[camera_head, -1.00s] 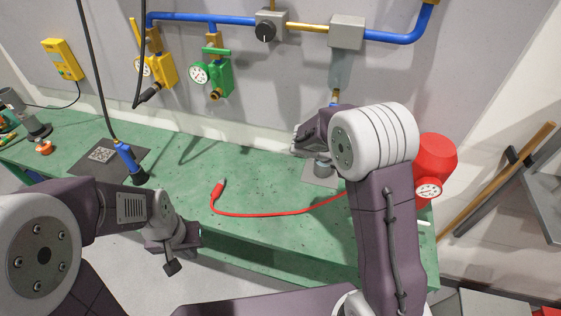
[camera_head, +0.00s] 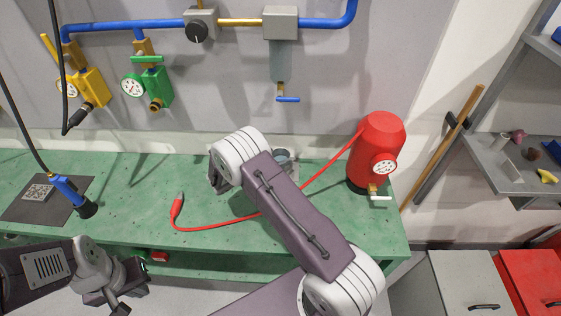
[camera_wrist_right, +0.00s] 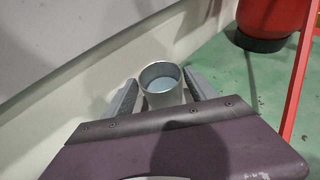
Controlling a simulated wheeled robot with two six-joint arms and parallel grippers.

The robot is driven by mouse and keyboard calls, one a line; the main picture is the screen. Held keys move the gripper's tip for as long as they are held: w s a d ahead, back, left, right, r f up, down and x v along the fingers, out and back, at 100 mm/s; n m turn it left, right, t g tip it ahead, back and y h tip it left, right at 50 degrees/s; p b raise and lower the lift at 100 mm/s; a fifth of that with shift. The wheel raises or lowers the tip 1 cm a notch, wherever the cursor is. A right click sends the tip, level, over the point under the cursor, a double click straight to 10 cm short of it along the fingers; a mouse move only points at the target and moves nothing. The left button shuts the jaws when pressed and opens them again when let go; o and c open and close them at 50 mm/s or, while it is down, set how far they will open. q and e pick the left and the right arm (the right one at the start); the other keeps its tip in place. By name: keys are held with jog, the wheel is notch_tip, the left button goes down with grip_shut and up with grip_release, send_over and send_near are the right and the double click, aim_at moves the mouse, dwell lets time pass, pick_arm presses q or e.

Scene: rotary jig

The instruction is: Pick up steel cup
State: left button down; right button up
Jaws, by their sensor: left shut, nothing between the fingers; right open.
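The steel cup (camera_wrist_right: 162,84) stands upright in the right wrist view, with its round rim and pale inside showing. In the head view the cup (camera_head: 284,158) is partly covered by my right arm, near the back of the green bench. My right gripper (camera_wrist_right: 161,82) is open, with one finger on each side of the cup. Whether the fingers touch it I cannot tell. In the head view my right gripper is largely hidden behind its arm. My left gripper (camera_head: 118,297) is shut and empty, low at the left, in front of the bench.
The green bench (camera_head: 240,205) holds a red tank (camera_head: 380,145) with a gauge, right of the cup. A red hose (camera_head: 215,226) curves across the bench. A blue tool (camera_head: 70,192) stands at the left. Wall pipes and valves run behind. A grey shelf (camera_head: 510,175) is at the right.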

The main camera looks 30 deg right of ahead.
aim_at(286, 153)
jog(key=x, duration=0.3)
jog(key=shift+w+d+f, duration=0.2)
jog(key=shift+s+r, duration=0.1)
jog(key=c, duration=1.3)
jog(key=s+d+r, duration=0.2)
jog(key=s+r, duration=0.1)
jog(key=s+d+r+b, duration=0.1)
jog(key=s+d+r, duration=0.1)
jog(key=s+r, duration=0.1)
jog(key=s+d+r+b, duration=0.1)
jog(key=s+d+r, duration=0.1)
jog(key=r, duration=0.3)
jog(key=shift+s+d, duration=0.15)
jog(key=shift+s, duration=0.75)
